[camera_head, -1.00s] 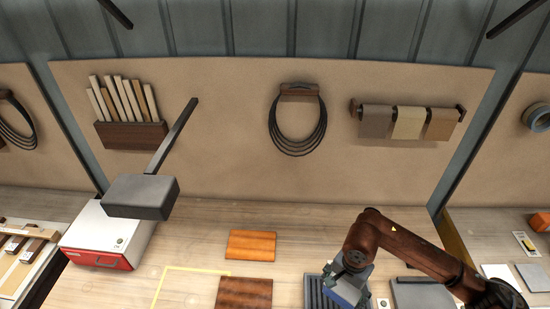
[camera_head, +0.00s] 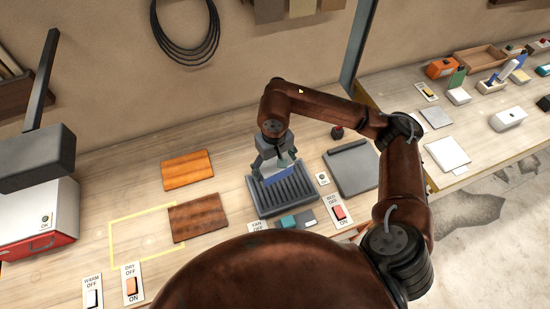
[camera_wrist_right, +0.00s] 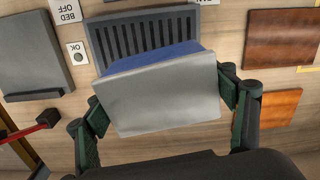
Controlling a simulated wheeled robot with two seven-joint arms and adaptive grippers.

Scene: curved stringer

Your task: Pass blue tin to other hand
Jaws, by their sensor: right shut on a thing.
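The blue tin (camera_head: 279,171) has blue sides and a flat pale grey face. My right gripper (camera_head: 275,158) is shut on it, over the grey slotted tray (camera_head: 290,202). In the right wrist view, the tin's grey face (camera_wrist_right: 160,97) fills the space between the two green-padded fingers of my right gripper (camera_wrist_right: 165,100). A strip of its blue side (camera_wrist_right: 165,54) shows beyond, in front of the slots. Whether the tin touches the tray is hard to tell. My left gripper is not in view.
Wooden boards (camera_head: 188,170) and (camera_head: 198,217) lie left of the tray. A grey flat box (camera_head: 352,168) lies to its right. Labelled switches (camera_head: 338,212) stand at the front edge. A red-fronted white box (camera_head: 42,225) is at the left. Bare bench lies inside the yellow outline (camera_head: 150,240).

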